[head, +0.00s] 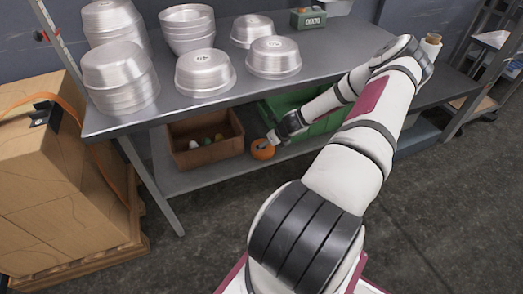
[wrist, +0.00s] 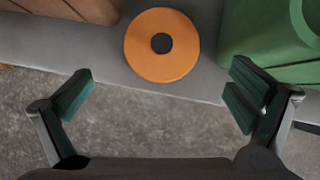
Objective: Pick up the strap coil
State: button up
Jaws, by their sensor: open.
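The strap coil (wrist: 181,60) is a flat orange ring with a dark centre hole, lying on the grey lower shelf in the wrist view. In the head view the orange coil (head: 262,151) sits between the brown bin and the green crate. My gripper (wrist: 160,100) is open and empty in the wrist view, its two dark green finger pads wide apart. The coil appears beyond the fingertips, roughly between them, and is not between the pads. In the head view my gripper (head: 273,138) is close to the coil; its fingers are small and hard to make out there.
A brown bin (head: 192,160) with several small items stands left of the coil. A green crate (head: 318,128) stands right of it, partly behind my arm. The upper table (head: 215,110) with stacked metal pans (head: 120,75) overhangs the shelf.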

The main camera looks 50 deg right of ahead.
aim_at(264, 148)
jog(key=b+x, duration=0.3)
jog(key=x, duration=0.6)
jog(key=shift+d, duration=0.2)
jog(key=c, duration=1.2)
